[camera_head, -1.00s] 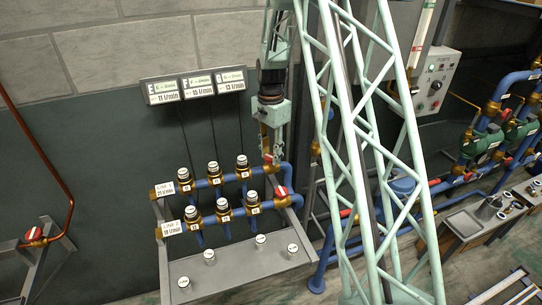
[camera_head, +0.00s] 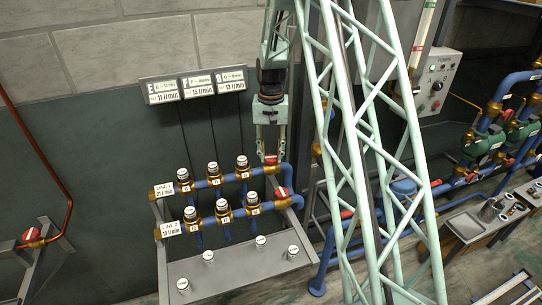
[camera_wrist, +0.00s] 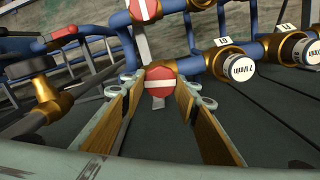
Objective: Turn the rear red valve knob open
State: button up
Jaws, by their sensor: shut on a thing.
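The rear red valve knob (camera_head: 271,159), round with a white bar, sits at the right end of the rear blue pipe line. My gripper (camera_head: 268,152) reaches down over it from above, with a finger on each side. In the wrist view the knob (camera_wrist: 160,84) shows between the tips of the two tan-padded fingers (camera_wrist: 159,98), its white bar running across. The finger contacts are partly hidden. The front red knob (camera_head: 282,193) sits apart, below and to the right, and shows at the top of the wrist view (camera_wrist: 145,10).
Brass valves with white round caps (camera_head: 213,168) line both pipes left of the knobs. Three flow displays (camera_head: 198,85) hang on the wall above. A grey bench (camera_head: 235,268) lies in front. A pale green lattice frame (camera_head: 370,150) stands to the right.

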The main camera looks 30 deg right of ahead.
aim_at(271, 157)
jog(key=shift+n, duration=1.1)
jog(key=o, duration=0.9)
jog(key=shift+r, duration=0.15)
jog(key=shift+r, duration=5.85)
